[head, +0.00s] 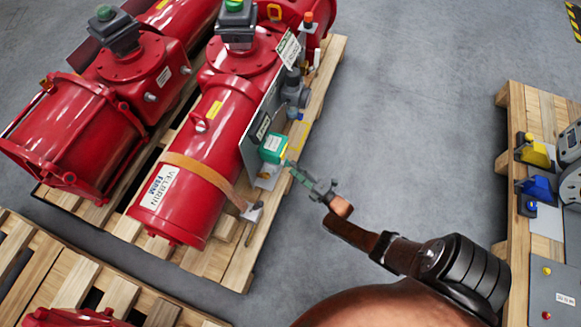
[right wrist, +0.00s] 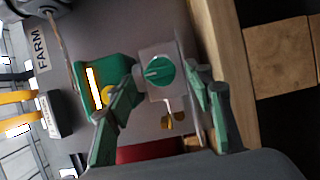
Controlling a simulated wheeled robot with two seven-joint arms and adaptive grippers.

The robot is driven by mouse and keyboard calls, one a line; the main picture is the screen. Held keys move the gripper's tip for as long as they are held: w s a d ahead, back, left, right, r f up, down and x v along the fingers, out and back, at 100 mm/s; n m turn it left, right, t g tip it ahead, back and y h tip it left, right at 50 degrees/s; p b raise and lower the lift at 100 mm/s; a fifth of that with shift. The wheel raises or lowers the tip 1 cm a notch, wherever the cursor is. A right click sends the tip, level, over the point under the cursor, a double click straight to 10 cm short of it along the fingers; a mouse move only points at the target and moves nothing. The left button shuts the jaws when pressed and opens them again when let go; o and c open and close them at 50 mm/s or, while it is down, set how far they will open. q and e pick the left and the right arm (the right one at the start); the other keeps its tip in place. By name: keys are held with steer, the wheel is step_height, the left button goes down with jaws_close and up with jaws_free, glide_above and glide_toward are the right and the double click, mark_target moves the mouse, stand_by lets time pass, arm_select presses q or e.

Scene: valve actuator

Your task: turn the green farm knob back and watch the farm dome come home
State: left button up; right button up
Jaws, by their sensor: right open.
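The green farm knob (right wrist: 159,71) is round, with a pale pointer line, and sits on a grey plate in the right wrist view. Beside it is a green box (right wrist: 106,81) with a white-and-yellow label, also seen in the head view (head: 273,147). My right gripper (head: 291,167) is open, its fingers reaching toward the plate; in the right wrist view its fingers (right wrist: 162,80) stand on either side of the knob, with no clear contact. A green dome (head: 234,5) tops the dark box on the red actuator (head: 219,117). My left gripper is not in view.
A second red actuator (head: 85,120) stands behind left, with its own green dome (head: 105,12). Both rest on a wooden pallet (head: 239,264). Another pallet (head: 511,215) at right holds yellow and blue devices (head: 537,187). Grey floor (head: 410,120) between is clear.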

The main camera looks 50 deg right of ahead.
steer(key=shift+w, duration=0.75)
steer(key=shift+c, duration=0.5)
steer(key=c, duration=1.1)
steer(key=shift+o, duration=0.2)
